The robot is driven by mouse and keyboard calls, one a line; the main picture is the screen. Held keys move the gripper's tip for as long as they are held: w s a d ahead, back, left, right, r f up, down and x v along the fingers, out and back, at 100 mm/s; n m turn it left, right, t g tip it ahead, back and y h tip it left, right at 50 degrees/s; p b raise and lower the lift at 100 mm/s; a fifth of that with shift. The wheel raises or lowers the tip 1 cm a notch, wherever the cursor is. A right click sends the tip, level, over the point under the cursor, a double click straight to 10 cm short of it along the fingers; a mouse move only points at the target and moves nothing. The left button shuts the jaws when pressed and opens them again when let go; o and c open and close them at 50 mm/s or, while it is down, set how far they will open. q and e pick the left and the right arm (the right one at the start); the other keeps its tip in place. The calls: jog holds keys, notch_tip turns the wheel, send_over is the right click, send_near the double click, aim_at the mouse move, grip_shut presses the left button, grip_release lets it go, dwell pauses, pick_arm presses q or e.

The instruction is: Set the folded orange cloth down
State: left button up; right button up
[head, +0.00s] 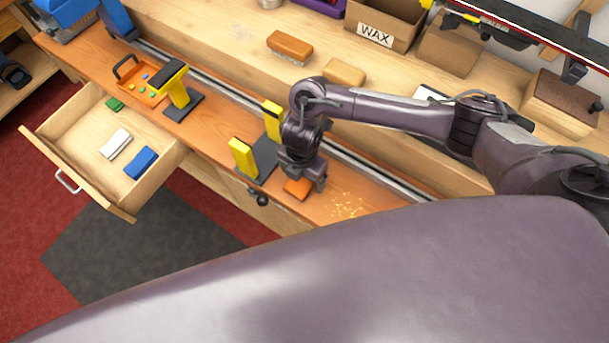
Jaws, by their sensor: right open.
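The folded orange cloth (298,188) lies on the orange-brown front strip of the bench (330,190), right of a yellow and dark clamp. My right gripper (304,180) points down just above the cloth and hides part of it. Its jaws are open; whether a finger touches the cloth I cannot tell. My left gripper is out of view.
Clamp jaws in yellow (243,157) stand close left of the gripper. A metal rail (235,92) runs along the bench. An open drawer (83,122) juts out at left. Yellowish crumbs (346,206) lie to the right. A box marked WAX (378,30) stands behind.

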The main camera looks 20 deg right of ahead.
jog(key=shift+f, duration=0.1)
jog(key=c, duration=1.2)
jog(key=shift+o, duration=0.2)
